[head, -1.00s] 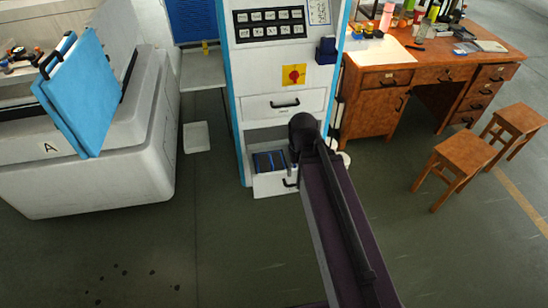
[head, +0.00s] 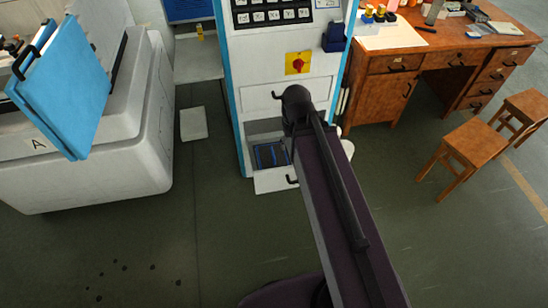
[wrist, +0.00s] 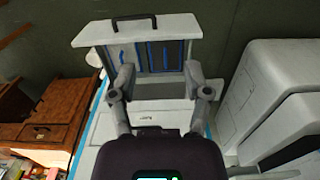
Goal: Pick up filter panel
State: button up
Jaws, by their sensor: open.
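Dark panels with blue edges (head: 270,155) lie in the open lower drawer of the white and blue cabinet; I cannot tell for sure which is the filter panel. In the wrist view the dark panels (wrist: 160,56) show between and beyond my fingers. My gripper (wrist: 159,72) is open and empty, its two fingers spread over the near side of the drawer. It appears apart from the panels. In the head view my arm hides the gripper and part of the drawer.
The drawer front (wrist: 140,30) has a black handle. The cabinet (head: 285,80) carries a red knob. A white machine (head: 90,150) with a blue panel (head: 65,95) stands left. A wooden desk (head: 395,85) and stools (head: 470,145) stand right. The floor in front is clear.

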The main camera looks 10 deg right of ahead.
jog(key=shift+a, duration=0.2)
jog(key=h+b, duration=0.2)
jog(key=b, duration=2.6)
send_over(272, 152)
jog(key=s+a, duration=0.1)
jog(key=a, duration=0.1)
notch_tip(272, 152, down, 28)
jog(key=shift+w+a+f+b, duration=0.15)
jog(key=shift+w+f+b, duration=0.1)
jog(key=shift+w+b, duration=0.2)
jog(key=f+b, duration=0.2)
jog(key=d+f+b, duration=0.1)
jog(key=f+b, duration=0.5)
jog(key=shift+d+f, duration=0.2)
jog(key=shift+d, duration=0.1)
jog(key=shift+s+d+f+b, duration=0.1)
jog(key=shift+d+f+b, duration=0.15)
jog(key=shift+f+b, duration=1.1)
jog(key=shift+d+f+b, duration=0.2)
jog(key=shift+f+b, duration=1.05)
jog(key=shift+b, duration=0.15)
